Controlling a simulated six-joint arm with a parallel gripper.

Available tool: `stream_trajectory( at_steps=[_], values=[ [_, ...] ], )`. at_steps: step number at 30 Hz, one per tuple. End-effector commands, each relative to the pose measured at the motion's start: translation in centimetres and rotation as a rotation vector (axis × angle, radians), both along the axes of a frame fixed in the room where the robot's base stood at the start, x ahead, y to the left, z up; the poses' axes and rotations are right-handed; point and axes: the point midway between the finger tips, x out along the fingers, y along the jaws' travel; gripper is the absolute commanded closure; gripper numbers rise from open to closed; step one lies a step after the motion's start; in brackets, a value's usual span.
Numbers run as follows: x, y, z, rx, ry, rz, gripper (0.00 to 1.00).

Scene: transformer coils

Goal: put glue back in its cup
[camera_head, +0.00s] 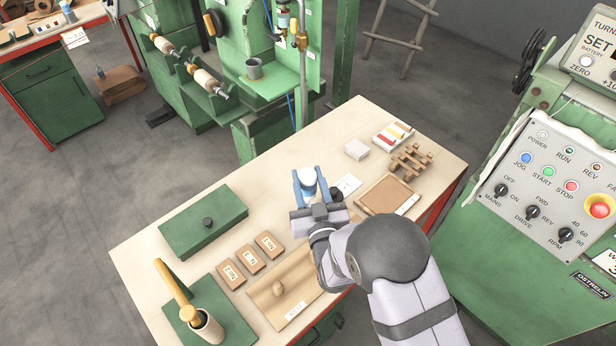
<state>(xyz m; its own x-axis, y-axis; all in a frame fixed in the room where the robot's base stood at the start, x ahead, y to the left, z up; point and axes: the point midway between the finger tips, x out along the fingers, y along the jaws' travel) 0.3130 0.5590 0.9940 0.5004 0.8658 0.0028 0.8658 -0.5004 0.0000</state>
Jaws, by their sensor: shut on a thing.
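My gripper (311,190) is over the back middle of the workbench, with its blue fingers on either side of a small white thing. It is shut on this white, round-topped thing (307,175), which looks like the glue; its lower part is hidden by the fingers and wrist. A grey cup (254,70) stands on the green machine's ledge behind the bench, and its mouth looks dark. A pale cup (210,328) at the bench's front left holds a tool with a yellow handle. I cannot tell which cup is the glue's.
On the bench (150,240) are a green lidded box (205,222), several brown labelled blocks (250,260), a wooden board (265,297), a brown tray (388,196), stacked wooden strips (411,160) and a white box (357,149). A control panel (550,190) stands at the right.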

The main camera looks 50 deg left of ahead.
Motion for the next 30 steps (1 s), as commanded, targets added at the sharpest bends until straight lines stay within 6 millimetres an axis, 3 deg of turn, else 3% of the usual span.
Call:
stream_trajectory(
  at_steps=[11,30],
  values=[
    [0.0,0.0,-1.5,0.0,0.0,0.0,0.89],
    [0.0,0.0,-6.1,0.001,-0.001,0.0,0.89]
  ],
)
